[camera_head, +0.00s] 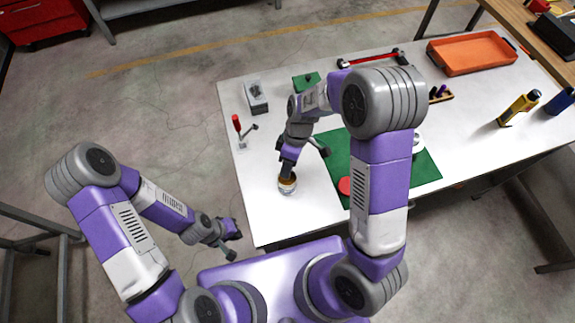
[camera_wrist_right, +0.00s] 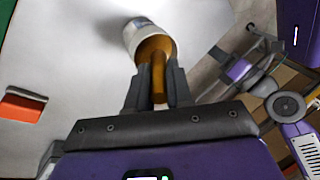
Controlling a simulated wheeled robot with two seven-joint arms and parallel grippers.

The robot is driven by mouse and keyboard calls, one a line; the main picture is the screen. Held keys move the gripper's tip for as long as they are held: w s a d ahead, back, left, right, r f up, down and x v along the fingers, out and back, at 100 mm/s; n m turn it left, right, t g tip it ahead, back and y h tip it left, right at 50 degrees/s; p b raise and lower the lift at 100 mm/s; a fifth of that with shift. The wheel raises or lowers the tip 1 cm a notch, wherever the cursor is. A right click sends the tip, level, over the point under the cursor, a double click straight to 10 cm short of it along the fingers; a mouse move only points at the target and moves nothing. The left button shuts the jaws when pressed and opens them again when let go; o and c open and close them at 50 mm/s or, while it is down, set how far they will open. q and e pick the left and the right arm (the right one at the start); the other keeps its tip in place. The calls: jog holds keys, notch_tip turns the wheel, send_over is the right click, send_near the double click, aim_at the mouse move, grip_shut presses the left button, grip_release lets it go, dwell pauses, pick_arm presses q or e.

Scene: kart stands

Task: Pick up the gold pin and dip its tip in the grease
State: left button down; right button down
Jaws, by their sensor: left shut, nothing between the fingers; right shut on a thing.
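My right gripper (camera_wrist_right: 157,92) is shut on the gold pin (camera_wrist_right: 158,78), which shows between its fingers in the right wrist view. The pin's far end is inside the mouth of a white grease pot (camera_wrist_right: 131,34) holding amber grease (camera_wrist_right: 152,45); how deep the tip sits is hidden. In the head view the right gripper (camera_head: 286,172) is directly above the pot (camera_head: 287,188) near the table's left front edge, and the pin is not clearly visible there. My left gripper (camera_head: 234,245) is shut and empty, off the table's front left corner.
On the white table (camera_head: 262,221) lie a green mat (camera_head: 425,174) with a red round piece (camera_head: 345,186), a red-handled clamp (camera_head: 238,125), a grey block (camera_head: 257,97) and an orange tray (camera_head: 470,54). A yellow bottle (camera_head: 518,108) stands at the right. The table's left front is mostly clear.

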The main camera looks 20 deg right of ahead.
jog(key=shift+f+b, duration=0.35)
jog(key=shift+f, duration=0.05)
dwell(0.4)
jog(key=shift+s+f, duration=0.15)
jog(key=shift+f, duration=0.1)
dwell(1.6)
jog(key=shift+r+p, duration=0.35)
jog(key=shift+r, duration=0.5)
jog(key=shift+r+p, duration=2)
jog(key=shift+r, duration=0.85)
jog(key=shift+f, duration=0.1)
